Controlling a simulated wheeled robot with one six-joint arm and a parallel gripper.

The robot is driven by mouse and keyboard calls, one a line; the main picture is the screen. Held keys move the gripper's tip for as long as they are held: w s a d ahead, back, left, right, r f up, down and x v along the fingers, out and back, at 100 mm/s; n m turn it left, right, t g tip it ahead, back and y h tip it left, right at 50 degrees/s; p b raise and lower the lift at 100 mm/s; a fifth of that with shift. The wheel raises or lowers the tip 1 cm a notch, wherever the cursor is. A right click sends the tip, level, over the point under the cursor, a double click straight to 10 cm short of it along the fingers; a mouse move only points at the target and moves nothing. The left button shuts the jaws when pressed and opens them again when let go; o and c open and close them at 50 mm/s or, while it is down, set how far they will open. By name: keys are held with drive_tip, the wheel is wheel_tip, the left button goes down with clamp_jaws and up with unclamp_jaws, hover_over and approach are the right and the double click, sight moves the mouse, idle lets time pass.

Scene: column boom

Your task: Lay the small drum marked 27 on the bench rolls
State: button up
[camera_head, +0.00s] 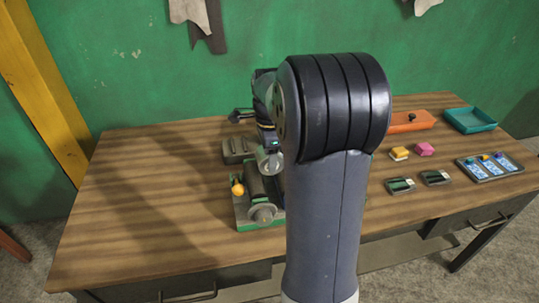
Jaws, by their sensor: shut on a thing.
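My gripper (268,145) points down over the bench, partly hidden behind my own arm. It is shut on a small grey metallic drum (269,162), whose round end shows just below the jaws; no number can be read on it. The bench rolls (244,216) stand right below, a green base with dark rollers, a round grey end at the front and a yellow-orange knob on the left. The drum shows over the back of the rolls; whether it touches them I cannot tell. My arm hides the right side of the rolls.
The wooden bench (140,200) is clear on the left. A grey-green block (236,150) sits behind the rolls. To the right are an orange box (408,122), a teal tray (470,121), yellow and pink blocks, two small dark trays and a blue-panelled tray (490,167).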

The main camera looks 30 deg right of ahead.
drive_tip(key=shift+f, duration=0.25)
drive_tip(key=shift+f+b, duration=0.45)
drive_tip(key=shift+f, duration=0.2)
drive_tip(key=shift+f, duration=0.1)
drive_tip(key=shift+f+b, duration=0.5)
drive_tip(key=shift+f, duration=0.2)
idle(0.3)
drive_tip(key=o, duration=1.1)
drive_tip(key=shift+o, duration=0.2)
wheel_tip(320, 180, up, 11)
drive_tip(key=shift+f, duration=0.1)
